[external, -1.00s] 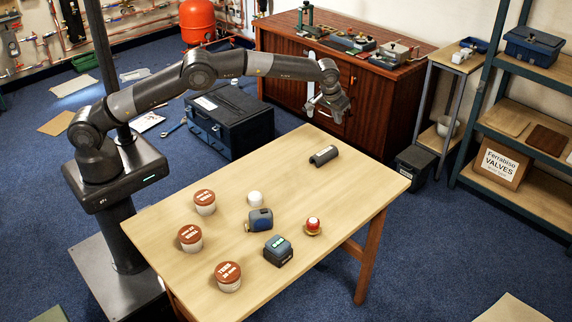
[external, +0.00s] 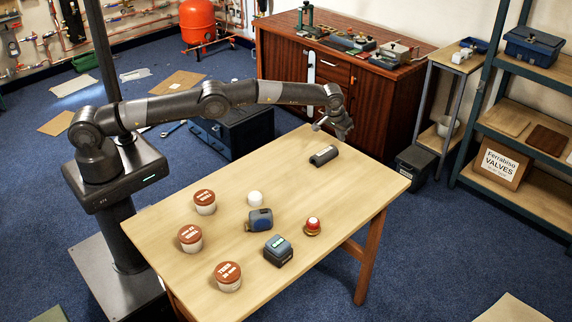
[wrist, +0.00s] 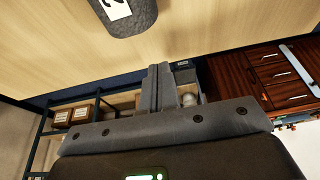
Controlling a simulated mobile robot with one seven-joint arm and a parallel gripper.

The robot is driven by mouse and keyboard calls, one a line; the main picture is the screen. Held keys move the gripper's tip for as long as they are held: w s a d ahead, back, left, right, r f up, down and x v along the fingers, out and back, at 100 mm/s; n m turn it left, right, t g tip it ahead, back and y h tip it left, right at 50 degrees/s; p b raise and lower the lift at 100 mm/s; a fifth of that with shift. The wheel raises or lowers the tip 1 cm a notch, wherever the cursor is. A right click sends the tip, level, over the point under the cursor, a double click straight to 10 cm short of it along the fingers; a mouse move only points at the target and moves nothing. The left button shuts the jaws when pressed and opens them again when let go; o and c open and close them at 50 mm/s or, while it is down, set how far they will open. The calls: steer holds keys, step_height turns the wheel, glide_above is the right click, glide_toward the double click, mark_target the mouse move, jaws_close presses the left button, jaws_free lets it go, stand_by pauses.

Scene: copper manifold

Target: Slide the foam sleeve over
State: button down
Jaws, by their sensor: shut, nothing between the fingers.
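The foam sleeve (external: 324,156) is a short dark grey cylinder lying on its side near the table's far end. In the wrist view the sleeve (wrist: 130,16) is cut off by the top edge and shows a white label. My gripper (external: 344,136) hangs above the table's far edge, just behind and to the right of the sleeve, apart from it. In the wrist view my gripper's fingers (wrist: 159,72) are together with nothing between them.
On the wooden table (external: 370,180) stand several brown-lidded tubs (external: 204,202), a white cylinder (external: 255,198), a blue tool (external: 260,220), a dark box with a green display (external: 278,250) and a red-topped brass piece (external: 312,226). Free tabletop surrounds the sleeve.

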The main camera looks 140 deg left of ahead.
steer(key=shift+f, duration=0.3)
steer(key=shift+d+r, duration=0.1)
steer(key=shift+d, duration=1.8)
steer(key=shift+d, duration=0.1)
steer(key=d, duration=2)
steer(key=shift+d, duration=0.15)
